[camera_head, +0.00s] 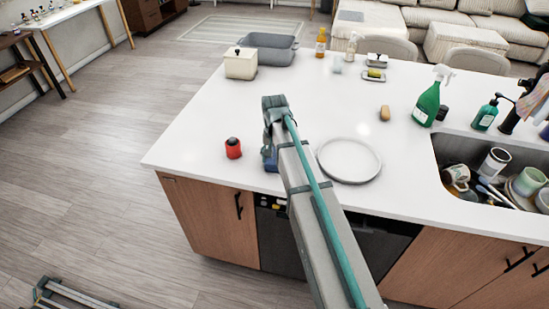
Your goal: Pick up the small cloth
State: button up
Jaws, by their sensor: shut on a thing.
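My gripper (269,150) is low over the white island counter, left of the round plate and right of the red can. My own arm hides much of it. A small blue patch (269,160) shows at its fingers, at or just above the counter; it looks like the small cloth, held in the shut jaws. Its full outline and whether it touches the counter cannot be told.
A green spray bottle (427,103) stands near the full sink (440,150). A cream pot (240,64) and grey tray (270,42) are at the back.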

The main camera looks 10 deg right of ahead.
jog(key=shift+r, duration=0.15)
jog(key=shift+r, duration=0.55)
jog(key=s+r+b, duration=0.1)
jog(key=r, duration=0.1)
jog(key=s+r+b, duration=0.1)
jog(key=s+r, duration=0.2)
jog(key=r, duration=0.1)
jog(key=shift+s+d+r+b, duration=0.15)
jog(key=shift+s+r+b, duration=0.15)
jog(key=shift+b, duration=0.1)
jog(key=s+r+b, duration=0.2)
jog(key=s+r, duration=0.3)
jog(key=s, duration=0.4)
jog(key=shift+s+d, duration=0.2)
jog(key=shift+d, duration=0.2)
